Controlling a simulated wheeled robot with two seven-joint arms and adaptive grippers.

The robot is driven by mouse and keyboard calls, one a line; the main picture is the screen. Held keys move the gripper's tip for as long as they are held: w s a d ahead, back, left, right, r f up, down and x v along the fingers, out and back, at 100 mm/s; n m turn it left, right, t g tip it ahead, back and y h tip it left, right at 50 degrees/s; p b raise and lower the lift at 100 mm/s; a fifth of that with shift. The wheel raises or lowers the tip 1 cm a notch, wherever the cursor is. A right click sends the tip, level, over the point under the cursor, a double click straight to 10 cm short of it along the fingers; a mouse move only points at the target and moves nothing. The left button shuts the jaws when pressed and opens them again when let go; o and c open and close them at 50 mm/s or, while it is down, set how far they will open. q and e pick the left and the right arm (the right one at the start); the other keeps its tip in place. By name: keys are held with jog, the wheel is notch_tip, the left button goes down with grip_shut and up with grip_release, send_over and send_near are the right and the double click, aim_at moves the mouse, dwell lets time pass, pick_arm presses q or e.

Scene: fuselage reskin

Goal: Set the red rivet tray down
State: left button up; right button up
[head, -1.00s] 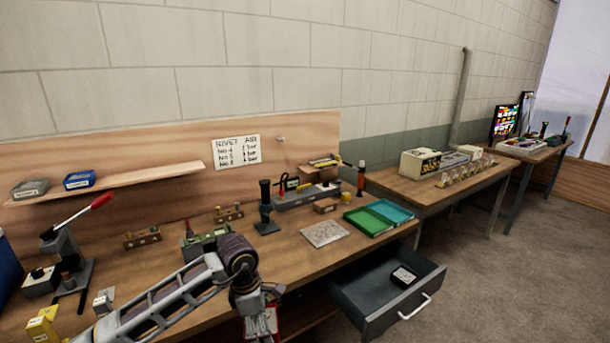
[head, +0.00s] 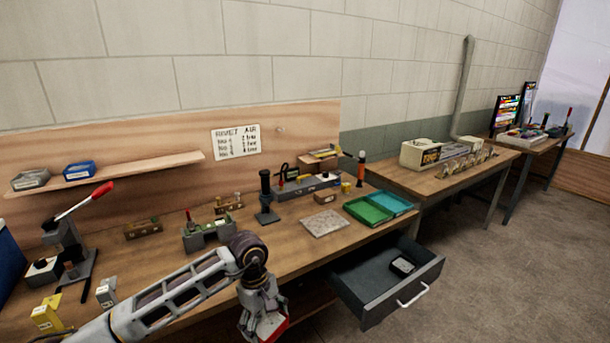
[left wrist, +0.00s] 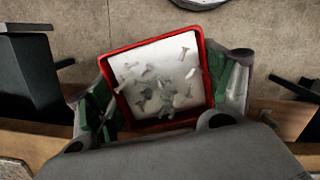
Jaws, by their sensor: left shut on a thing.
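The red rivet tray (left wrist: 203,88) has a red rim, a white floor and several loose rivets (left wrist: 165,90) inside. In the left wrist view it sits between the two fingers of my left gripper (left wrist: 167,100), which is shut on it. In the head view the tray (head: 272,326) shows only in part, at the bottom, below my left gripper (head: 262,318). It is held in front of the bench's front edge, over open space left of the drawer. My right gripper is in neither view.
The wooden bench (head: 300,258) carries a flat grey plate (head: 325,223), a green tray (head: 365,211), a teal tray (head: 393,202) and a lever press (head: 70,245). An open drawer (head: 365,290) with a small dark item juts out at the right.

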aim_at(270, 337)
pick_arm(q)
jog(key=m, duration=0.2)
jog(key=f+m, duration=0.1)
jog(key=m, duration=0.1)
jog(key=s+m, duration=0.1)
jog(key=m, duration=0.1)
jog(key=shift+d+f+y, duration=0.3)
jog(key=shift+y, duration=0.1)
jog(key=m, duration=0.2)
jog(key=f+m, duration=0.1)
jog(key=m, duration=0.1)
jog(key=s+m, duration=0.1)
jog(key=m, duration=0.1)
jog(key=shift+d+f+g+y, duration=0.25)
jog(key=shift+f+g+y, duration=0.05)
jog(key=shift+f+y, duration=0.1)
jog(key=w+a+f+n, duration=0.1)
jog(key=a, duration=1.2)
jog(key=shift+w+f+n, duration=0.15)
jog(key=shift+w+n, duration=0.15)
